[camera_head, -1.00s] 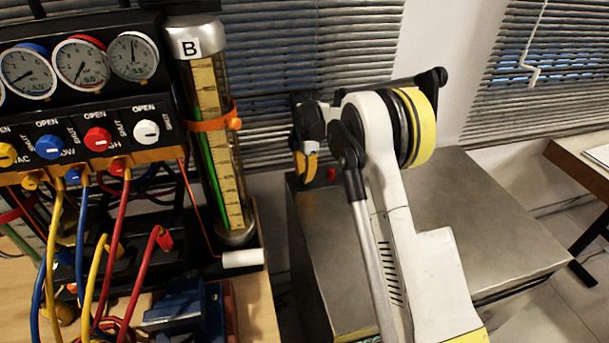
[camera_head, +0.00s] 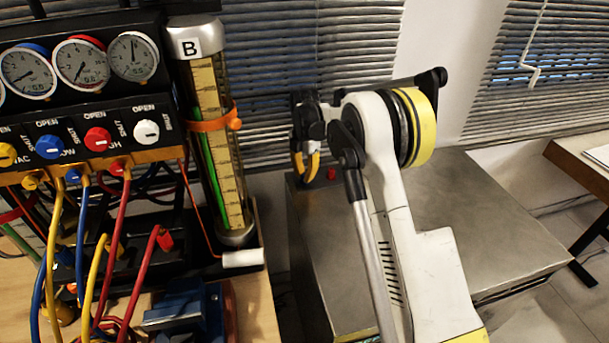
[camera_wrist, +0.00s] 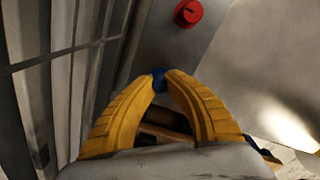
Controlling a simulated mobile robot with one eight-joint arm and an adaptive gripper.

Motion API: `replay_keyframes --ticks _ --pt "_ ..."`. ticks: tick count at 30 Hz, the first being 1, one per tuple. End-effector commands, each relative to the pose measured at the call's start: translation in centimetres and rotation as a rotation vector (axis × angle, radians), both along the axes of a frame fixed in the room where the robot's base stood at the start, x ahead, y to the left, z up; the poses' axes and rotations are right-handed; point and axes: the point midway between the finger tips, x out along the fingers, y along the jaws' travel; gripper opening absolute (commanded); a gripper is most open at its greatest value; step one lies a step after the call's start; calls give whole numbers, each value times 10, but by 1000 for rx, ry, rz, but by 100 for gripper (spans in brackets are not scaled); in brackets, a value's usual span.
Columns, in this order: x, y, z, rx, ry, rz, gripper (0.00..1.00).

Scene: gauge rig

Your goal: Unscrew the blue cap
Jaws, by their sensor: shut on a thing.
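The blue cap (camera_wrist: 158,79) shows as a small blue piece between my yellow fingertips in the wrist view. My gripper (camera_wrist: 161,74) is shut on it, with one finger on each side. Most of the cap is hidden by the fingers, and I cannot tell how far it is turned. In the head view my gripper (camera_head: 306,178) is at the far left corner of the steel cabinet (camera_head: 465,215). The cap is not visible there.
A red knob (camera_wrist: 188,13) sits on the cabinet just beyond my fingertips; it also shows in the head view (camera_head: 332,174). Window blinds (camera_head: 270,80) are close behind. To the left stand a gauge panel with hoses (camera_head: 85,130) and a clear cylinder marked B (camera_head: 215,140).

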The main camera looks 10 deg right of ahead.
Motion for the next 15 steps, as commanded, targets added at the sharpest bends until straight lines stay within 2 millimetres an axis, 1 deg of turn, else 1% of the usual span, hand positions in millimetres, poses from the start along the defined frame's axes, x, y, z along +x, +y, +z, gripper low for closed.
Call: replay_keyframes --ticks 11,15 --pt "0 0 1 -1 1 -1 0" --pt "0 0 6 0 0 -2 0"
